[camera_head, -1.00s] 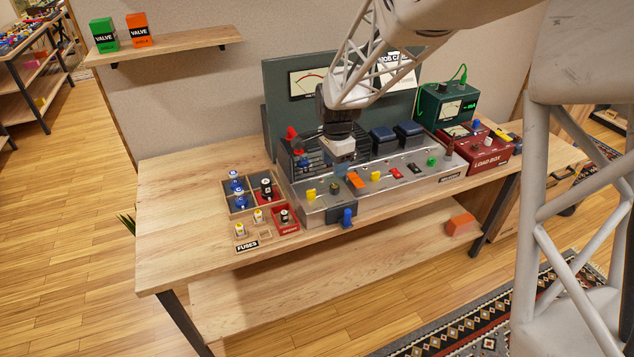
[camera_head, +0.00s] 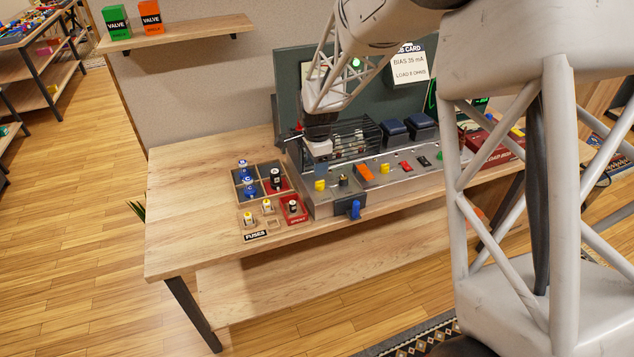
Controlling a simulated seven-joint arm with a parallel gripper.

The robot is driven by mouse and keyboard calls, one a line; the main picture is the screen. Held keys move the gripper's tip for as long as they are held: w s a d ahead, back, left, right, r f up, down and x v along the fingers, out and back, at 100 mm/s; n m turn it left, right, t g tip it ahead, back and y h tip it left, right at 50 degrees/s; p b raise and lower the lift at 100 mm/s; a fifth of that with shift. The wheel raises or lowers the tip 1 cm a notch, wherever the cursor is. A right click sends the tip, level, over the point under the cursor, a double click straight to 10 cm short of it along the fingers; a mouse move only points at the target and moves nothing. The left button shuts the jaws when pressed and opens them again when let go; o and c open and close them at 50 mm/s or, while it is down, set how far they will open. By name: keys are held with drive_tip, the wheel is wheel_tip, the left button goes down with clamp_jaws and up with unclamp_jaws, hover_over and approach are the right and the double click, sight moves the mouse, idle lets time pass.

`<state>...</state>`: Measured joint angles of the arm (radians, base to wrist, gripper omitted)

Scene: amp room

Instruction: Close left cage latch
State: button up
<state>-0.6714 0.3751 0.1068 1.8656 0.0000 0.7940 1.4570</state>
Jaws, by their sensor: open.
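The dark wire cage (camera_head: 372,137) stands on the metal amp chassis (camera_head: 325,205), with pale tubes showing through its bars. My gripper (camera_head: 318,152) is at the cage's left end, above the chassis, and covers part of that end. Its jaws are open, though the fingertips are small and hard to make out. A small red part (camera_head: 298,127) shows just behind and left of my gripper; it seems to be the left cage latch. Most of it is hidden, so I cannot tell its position or whether my gripper touches it.
Dark blue transformers (camera_head: 393,128) stand right of the cage. Knobs and switches, including an orange one (camera_head: 364,172), line the chassis front. A divided wooden tray (camera_head: 237,188) with tubes and fuses sits at left. The red load box (camera_head: 490,150) is partly behind my arm. The table's left side is clear.

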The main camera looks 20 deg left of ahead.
sight(317, 182)
drive_tip(key=shift+f, duration=3.75)
drive_tip(key=shift+c, duration=0.2)
drive_tip(key=c, duration=0.8)
